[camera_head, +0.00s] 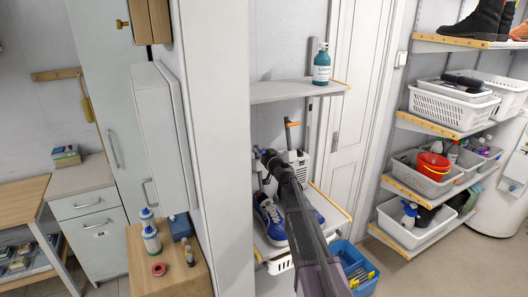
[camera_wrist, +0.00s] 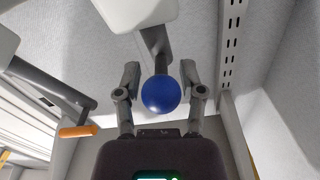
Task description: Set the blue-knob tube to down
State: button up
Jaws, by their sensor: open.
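The blue knob (camera_wrist: 161,94) is a round ball on the end of a grey tube (camera_wrist: 154,45) in the wrist view. The tube runs from the knob towards a white body (camera_wrist: 140,12) at the top edge. My gripper (camera_wrist: 160,72) is open, with one finger on each side of the knob and visible gaps between. In the head view my gripper (camera_head: 264,155) is at the left of the white unit (camera_head: 302,163) above the shelf. A small blue patch there may be the knob; my gripper largely hides the tube.
A second grey tube with an orange end (camera_wrist: 78,131) is left of my gripper; its orange end (camera_head: 291,124) stands up in the head view. A slotted rail (camera_wrist: 231,45) is close on the right. Shoes (camera_head: 272,222) lie on the shelf below; a bottle (camera_head: 321,66) stands above.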

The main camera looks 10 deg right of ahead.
jog(key=v, duration=1.1)
jog(key=shift+s, duration=0.3)
jog(key=shift+d, duration=0.1)
jog(key=o, duration=0.3)
jog(key=s+m+h, duration=0.1)
jog(key=s+a+m+h, duration=0.1)
jog(key=s+m+h, duration=0.1)
jog(key=s, duration=0.1)
jog(key=shift+a+t, duration=0.3)
jog(key=w, duration=0.4)
jog(key=w+a, duration=0.1)
jog(key=w, duration=0.8)
jog(key=shift+w+a, duration=0.3)
